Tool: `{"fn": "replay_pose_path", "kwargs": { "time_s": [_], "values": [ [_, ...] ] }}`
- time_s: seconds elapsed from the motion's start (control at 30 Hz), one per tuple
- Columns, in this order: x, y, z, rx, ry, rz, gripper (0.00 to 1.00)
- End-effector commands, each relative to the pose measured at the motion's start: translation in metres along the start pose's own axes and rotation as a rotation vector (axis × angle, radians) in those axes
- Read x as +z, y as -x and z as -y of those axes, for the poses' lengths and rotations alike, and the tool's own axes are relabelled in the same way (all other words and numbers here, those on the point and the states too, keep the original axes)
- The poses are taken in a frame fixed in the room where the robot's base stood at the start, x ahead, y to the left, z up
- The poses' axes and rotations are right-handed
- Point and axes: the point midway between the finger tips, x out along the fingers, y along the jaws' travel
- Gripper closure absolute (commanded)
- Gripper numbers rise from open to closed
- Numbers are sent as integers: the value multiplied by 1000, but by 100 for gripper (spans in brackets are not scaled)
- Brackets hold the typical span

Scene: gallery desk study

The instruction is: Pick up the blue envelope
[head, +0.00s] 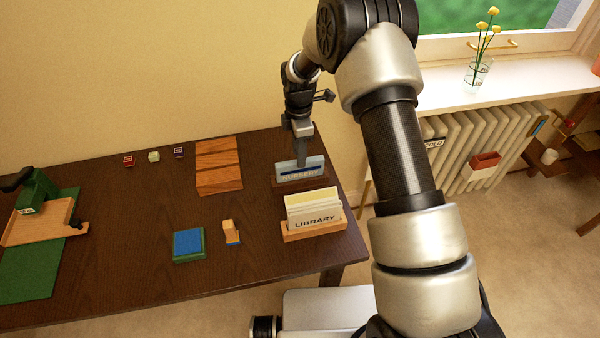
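A light blue envelope (286,167) stands upright in a wooden holder (301,185) marked NURSERY, near the desk's right end. A darker blue strip shows along the holder's front. My gripper (303,158) points down at the envelope's top edge, with its fingertips overlapping the envelope in the head view. The fingers show as one narrow dark shape, so I cannot tell whether they are apart or closed on the envelope. The envelope's lower part is hidden by the holder.
A LIBRARY holder (315,232) with cream cards stands just in front. The desk's right edge is close. The desk's middle is mostly clear.

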Motion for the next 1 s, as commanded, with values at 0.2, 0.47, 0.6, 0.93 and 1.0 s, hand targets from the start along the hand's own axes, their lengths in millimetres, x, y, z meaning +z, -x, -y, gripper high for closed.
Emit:
{"fn": "replay_pose_path", "kwargs": {
  "time_s": [0.2, 0.47, 0.6, 0.93, 1.0],
  "values": [
    [0, -17, 4, -3, -1, 1, 65],
    [1, -52, 7, 0, -1, 1, 65],
    [1, -56, 7, 2, -1, 1, 65],
    [1, -56, 7, 1, -1, 0, 95],
    [1, -56, 7, 1, -1, 0, 100]
  ]
}}
